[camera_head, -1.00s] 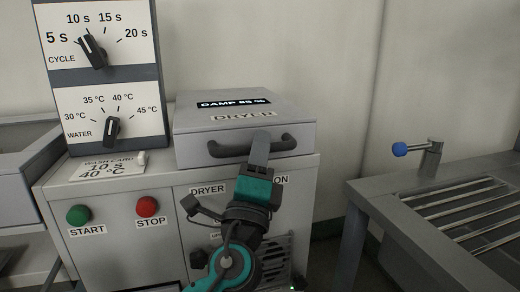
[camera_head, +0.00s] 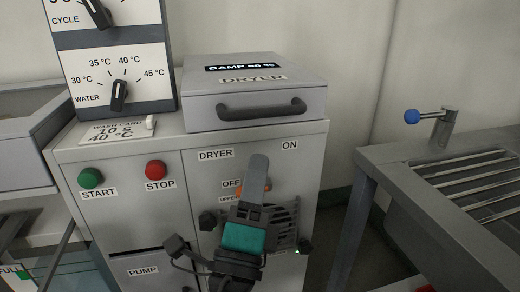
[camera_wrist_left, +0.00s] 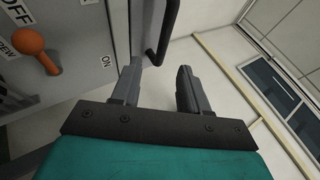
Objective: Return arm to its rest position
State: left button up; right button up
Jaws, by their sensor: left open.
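My left gripper (camera_head: 256,182) is in front of the machine's front panel in the head view, below the dryer box, with its fingers pointing up. In the left wrist view its two fingers (camera_wrist_left: 158,88) stand apart with nothing between them. The dryer box (camera_head: 255,92) has a dark handle (camera_head: 262,108), and the gripper is clear of it. An orange knob (camera_wrist_left: 33,48) by the OFF label shows in the left wrist view; in the head view the gripper partly hides it. My right gripper is not in view.
The machine's panel carries a green START button (camera_head: 90,178) and a red STOP button (camera_head: 156,170). A dial board (camera_head: 118,75) stands at the back left. At the right is a slatted metal table (camera_head: 410,165) with a blue-knobbed lever (camera_head: 412,116). A gap separates table and machine.

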pick_arm(q)
jog(key=shift+s+a+f, duration=0.1)
jog(key=shift+s+f, duration=0.2)
jog(key=shift+s, duration=0.25)
jog(key=shift+a, duration=0.1)
